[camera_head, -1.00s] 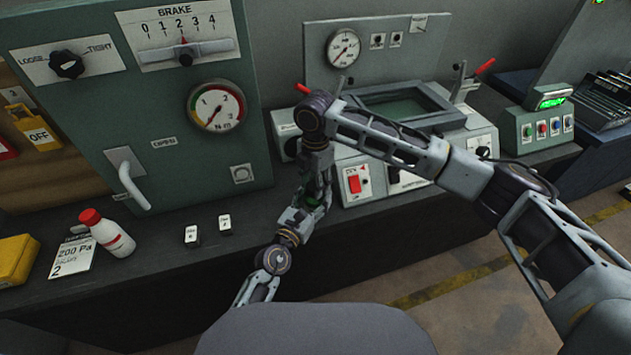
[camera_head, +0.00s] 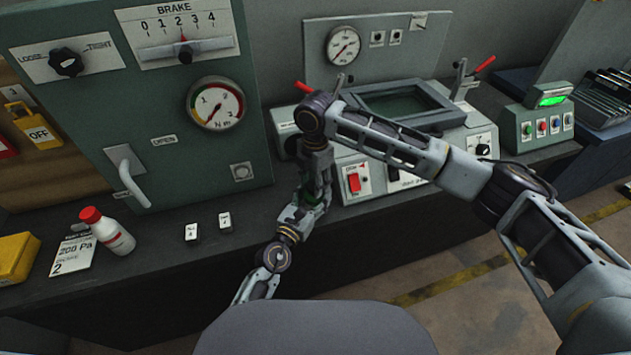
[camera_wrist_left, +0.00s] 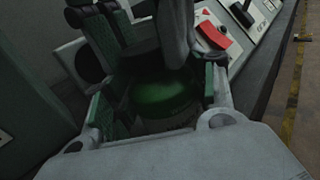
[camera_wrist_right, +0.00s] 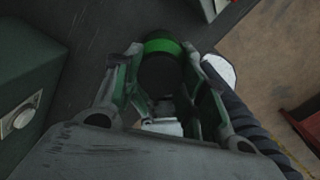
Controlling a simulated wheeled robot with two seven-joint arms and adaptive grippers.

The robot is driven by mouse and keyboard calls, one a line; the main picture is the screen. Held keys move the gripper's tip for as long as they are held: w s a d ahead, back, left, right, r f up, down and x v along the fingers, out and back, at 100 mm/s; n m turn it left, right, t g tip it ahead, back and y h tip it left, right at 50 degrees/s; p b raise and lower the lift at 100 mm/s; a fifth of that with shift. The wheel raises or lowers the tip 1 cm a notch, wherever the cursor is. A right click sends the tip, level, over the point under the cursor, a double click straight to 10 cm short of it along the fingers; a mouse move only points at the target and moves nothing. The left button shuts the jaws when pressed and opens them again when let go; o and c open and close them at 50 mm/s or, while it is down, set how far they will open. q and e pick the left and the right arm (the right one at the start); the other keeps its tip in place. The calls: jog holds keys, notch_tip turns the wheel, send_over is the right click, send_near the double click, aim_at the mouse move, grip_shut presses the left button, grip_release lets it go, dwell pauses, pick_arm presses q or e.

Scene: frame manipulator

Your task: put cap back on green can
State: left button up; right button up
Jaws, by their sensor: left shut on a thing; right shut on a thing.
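The green can (camera_wrist_left: 165,98) sits between the fingers of my left gripper (camera_wrist_left: 158,92), which is shut on it. In the left wrist view its dark green side shows below a black cap (camera_wrist_left: 150,65). My right gripper (camera_wrist_right: 163,68) is shut on the black cap, which shows in the right wrist view (camera_wrist_right: 158,76) with a bright green band of the can (camera_wrist_right: 162,46) beyond it. In the head view my right gripper (camera_head: 317,172) points down over my left gripper (camera_head: 308,205). Whether the cap is seated or only close to the can, I cannot tell.
A white bottle with a red lid (camera_head: 108,232), a paper card (camera_head: 74,252) and a yellow box (camera_head: 14,258) stand on the dark bench at left. A green brake panel (camera_head: 150,110) and a grey console (camera_head: 400,140) rise behind the arms.

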jog(key=shift+o, duration=0.2)
jog(key=shift+s+d+f, duration=0.1)
jog(key=shift+f, duration=0.4)
jog(key=shift+o, duration=0.3)
jog(key=shift+r, duration=0.4)
jog(key=shift+c, duration=1.3)
jog(key=shift+r, duration=0.1)
jog(key=shift+r, duration=0.4)
jog(key=shift+f, duration=1.05)
dwell(0.6)
jog(key=shift+r, duration=0.45)
